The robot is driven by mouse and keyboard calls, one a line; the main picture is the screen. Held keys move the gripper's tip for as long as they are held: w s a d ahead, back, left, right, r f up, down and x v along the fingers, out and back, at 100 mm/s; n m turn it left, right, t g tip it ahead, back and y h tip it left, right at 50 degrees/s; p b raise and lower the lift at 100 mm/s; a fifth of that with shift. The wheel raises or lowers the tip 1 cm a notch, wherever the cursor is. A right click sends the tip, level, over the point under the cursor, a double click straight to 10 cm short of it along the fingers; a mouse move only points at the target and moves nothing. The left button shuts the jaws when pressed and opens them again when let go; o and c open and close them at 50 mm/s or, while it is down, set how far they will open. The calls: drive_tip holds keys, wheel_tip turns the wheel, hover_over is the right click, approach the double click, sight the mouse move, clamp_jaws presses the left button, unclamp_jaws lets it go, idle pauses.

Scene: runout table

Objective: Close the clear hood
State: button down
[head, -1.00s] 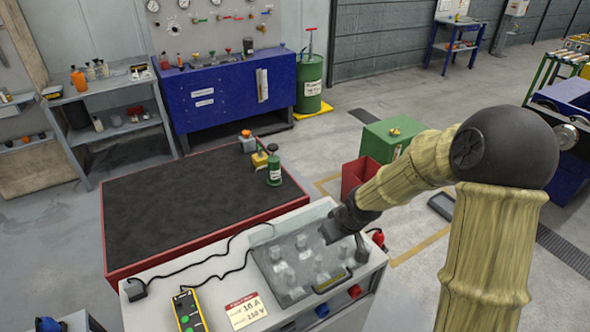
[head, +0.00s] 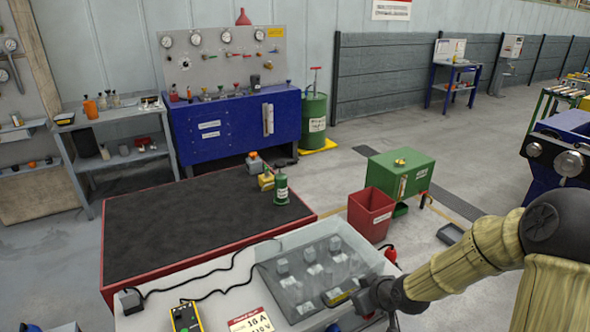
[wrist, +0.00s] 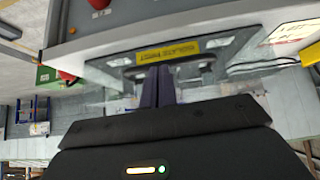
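The clear hood (head: 300,245) is on the white bench, over a grey panel with several pale blocks. In the head view it looks low over the panel, but I cannot tell whether its front edge is fully seated. Its front edge carries a yellow label (wrist: 168,51) and a dark handle bar (wrist: 200,76), seen in the wrist view. My gripper (wrist: 158,70) has its two dark fingers together, with their tips at the handle bar. In the head view my gripper (head: 366,298) is at the hood's front right corner. Contact with the handle is unclear.
A yellow handheld unit (head: 186,318) and black cable lie on the bench (head: 150,318) to the left. Red knobs (wrist: 99,4) are on the bench front. A red-edged black table (head: 190,230) stands behind. A red bin (head: 370,214) and green box (head: 400,172) stand beyond.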

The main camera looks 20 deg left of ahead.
drive_tip(key=shift+s+d+f+g, duration=0.2)
drive_tip(key=shift+s+f, duration=0.15)
drive_tip(key=shift+f, duration=0.2)
drive_tip(key=shift+s+d+f+g, duration=0.1)
drive_tip(key=shift+s+d+f, duration=0.1)
drive_tip(key=shift+s+f, duration=0.25)
drive_tip(key=shift+w+f, duration=0.1)
drive_tip(key=shift+f, duration=0.05)
wheel_tip(320, 180, up, 5)
drive_tip(key=w+a+p, duration=0.1)
drive_tip(key=w+p, duration=0.1)
drive_tip(key=p, duration=0.2)
drive_tip(key=s+d+b, duration=0.1)
drive_tip(key=s+d, duration=0.6)
drive_tip(key=shift+s+f+b, duration=0.15)
drive_tip(key=shift+f+b, duration=0.1)
drive_tip(key=shift+b, duration=0.1)
